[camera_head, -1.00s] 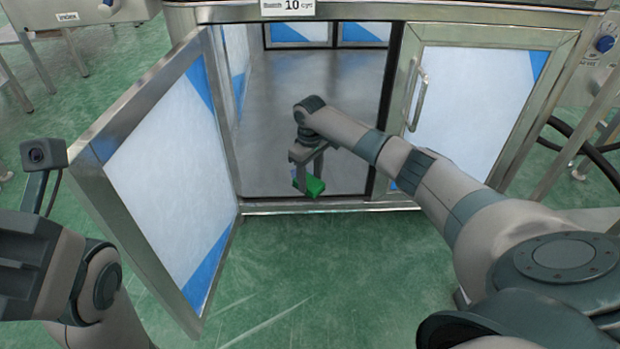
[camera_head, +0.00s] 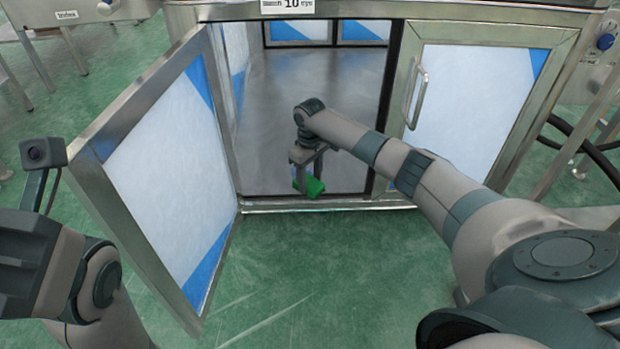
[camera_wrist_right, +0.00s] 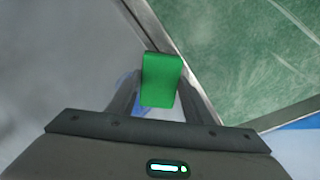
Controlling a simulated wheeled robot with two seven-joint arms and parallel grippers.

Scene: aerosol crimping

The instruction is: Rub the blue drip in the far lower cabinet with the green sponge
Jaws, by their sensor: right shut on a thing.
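My right gripper (camera_head: 308,181) is shut on the green sponge (camera_head: 315,187), just inside the front edge of the cabinet's open left bay. The sponge also shows between the fingers in the right wrist view (camera_wrist_right: 161,79). The blue drip (camera_wrist_right: 130,108) shows in part on the cabinet floor in the right wrist view, beside and behind the sponge. The sponge and a finger hide the rest of it. I cannot tell whether the sponge touches the floor. Only part of my left arm shows at the lower left of the head view; its gripper fingers do not.
The open left door (camera_head: 165,175) swings out toward me at the left of the bay. The right door (camera_head: 470,110) is shut, with a vertical handle (camera_head: 415,95). A metal sill (camera_head: 340,205) runs along the cabinet front. The green floor before it is clear.

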